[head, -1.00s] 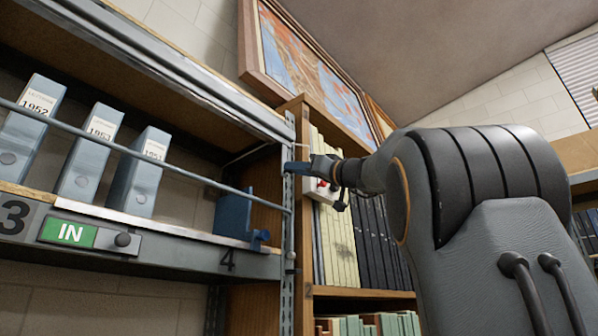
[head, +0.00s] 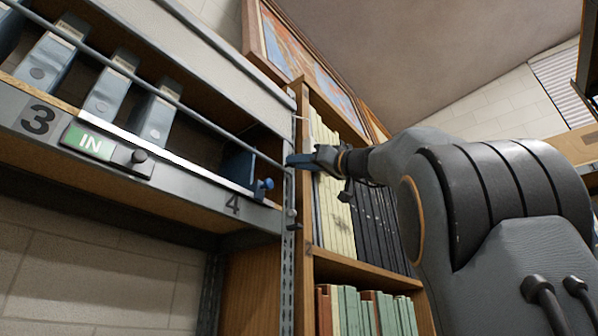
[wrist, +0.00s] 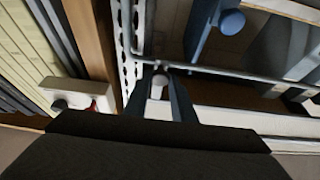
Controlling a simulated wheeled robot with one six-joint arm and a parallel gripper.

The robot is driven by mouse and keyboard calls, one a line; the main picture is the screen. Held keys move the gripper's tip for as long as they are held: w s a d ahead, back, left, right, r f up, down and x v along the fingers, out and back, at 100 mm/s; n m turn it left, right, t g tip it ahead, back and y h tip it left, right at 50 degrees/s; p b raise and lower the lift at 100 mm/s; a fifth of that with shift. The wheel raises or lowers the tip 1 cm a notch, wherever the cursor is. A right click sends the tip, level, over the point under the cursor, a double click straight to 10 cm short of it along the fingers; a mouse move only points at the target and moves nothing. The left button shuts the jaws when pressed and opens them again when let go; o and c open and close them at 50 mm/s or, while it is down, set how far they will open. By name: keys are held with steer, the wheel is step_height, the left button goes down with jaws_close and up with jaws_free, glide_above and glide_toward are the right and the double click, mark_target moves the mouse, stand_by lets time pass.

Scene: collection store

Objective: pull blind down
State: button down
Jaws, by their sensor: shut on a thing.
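The pale grey blind (head: 222,68) hangs slanting across the top of the shelf opening in the head view. In the wrist view its pale lower edge (wrist: 245,120) runs off to the right. My gripper (head: 299,160) is at the right end of the opening, beside the slotted metal upright. In the wrist view my gripper (wrist: 161,100) has its blue-grey fingers closed on a small pale piece, apparently the blind's pull. How that piece joins the blind is hidden by my fingers.
A thin rail (head: 200,120) crosses the opening close to my gripper. Grey file boxes (head: 107,90) and a blue bookend (head: 240,167) stand behind it. A bookcase (head: 360,268) adjoins on the right. A white box with a red button (wrist: 75,95) is near my wrist.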

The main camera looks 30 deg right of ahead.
step_height(320, 180, down, 15)
steer(key=b, duration=1.8)
steer(key=shift+r, duration=0.1)
steer(key=c, duration=1.5)
jaws_free()
steer(key=shift+s, duration=0.1)
steer(key=b+v, duration=0.2)
steer(key=v, duration=0.5)
steer(key=shift+s+d+b, duration=0.15)
steer(key=shift+s+b, duration=0.15)
